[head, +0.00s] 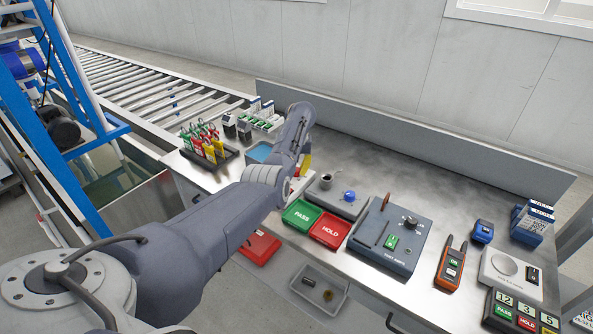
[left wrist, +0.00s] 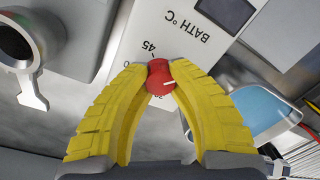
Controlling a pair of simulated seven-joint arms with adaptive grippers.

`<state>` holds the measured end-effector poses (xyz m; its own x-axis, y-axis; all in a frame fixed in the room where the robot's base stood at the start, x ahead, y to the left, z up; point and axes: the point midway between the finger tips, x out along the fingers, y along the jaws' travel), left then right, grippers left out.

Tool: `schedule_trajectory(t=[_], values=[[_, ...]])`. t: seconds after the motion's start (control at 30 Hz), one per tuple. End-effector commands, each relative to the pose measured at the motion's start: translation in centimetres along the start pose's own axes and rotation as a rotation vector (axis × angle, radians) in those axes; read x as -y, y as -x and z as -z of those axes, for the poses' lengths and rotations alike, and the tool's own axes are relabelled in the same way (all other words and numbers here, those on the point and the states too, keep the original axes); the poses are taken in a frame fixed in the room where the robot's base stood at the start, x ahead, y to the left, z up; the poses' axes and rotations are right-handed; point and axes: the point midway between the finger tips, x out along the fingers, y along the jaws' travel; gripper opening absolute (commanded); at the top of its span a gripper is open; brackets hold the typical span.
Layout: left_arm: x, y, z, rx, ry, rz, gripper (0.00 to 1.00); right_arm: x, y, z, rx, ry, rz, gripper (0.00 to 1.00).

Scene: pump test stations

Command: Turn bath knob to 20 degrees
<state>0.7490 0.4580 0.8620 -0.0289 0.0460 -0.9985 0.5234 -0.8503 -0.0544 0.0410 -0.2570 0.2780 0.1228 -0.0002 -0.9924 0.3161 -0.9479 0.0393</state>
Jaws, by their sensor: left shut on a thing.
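The red bath knob (left wrist: 160,78) sits on a white panel (left wrist: 125,40) marked "BATH °C" in the left wrist view. A white pointer line on the knob points right and slightly up in this view. My left gripper (left wrist: 161,86) has its yellow fingers shut on the knob from both sides. My right gripper is in neither view.
Green PASS (head: 302,215) and red HOLD (head: 330,230) trays lie in front of the unit. A grey plate with a blue knob (head: 349,196) and a test box (head: 392,240) stand to the right.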

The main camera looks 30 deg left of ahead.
Motion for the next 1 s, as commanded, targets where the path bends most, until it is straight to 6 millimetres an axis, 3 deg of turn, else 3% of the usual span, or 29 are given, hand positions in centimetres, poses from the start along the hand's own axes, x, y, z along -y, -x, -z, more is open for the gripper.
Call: schedule_trajectory(t=[0.07, 0.1, 0.37, 0.73, 1.0], values=[[-0.1, 0.0, 0.0, 0.0, 0.0, -0.003, 0.0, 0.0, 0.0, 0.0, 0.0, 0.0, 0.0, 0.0], [-0.1, 0.0, 0.0, 0.0, 0.0, -0.003, 0.22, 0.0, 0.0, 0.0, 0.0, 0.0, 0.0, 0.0], [-0.1, 0.0, 0.0, 0.0, 0.0, -0.002, 0.53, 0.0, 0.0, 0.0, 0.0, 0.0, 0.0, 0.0], [-0.1, 0.6, 0.1, -0.002, -0.001, -0.002, 0.53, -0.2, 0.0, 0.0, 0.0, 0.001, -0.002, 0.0], [-0.2, 4.7, 0.1, -0.004, 0.0, -0.005, 0.53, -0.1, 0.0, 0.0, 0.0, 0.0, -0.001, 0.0]])
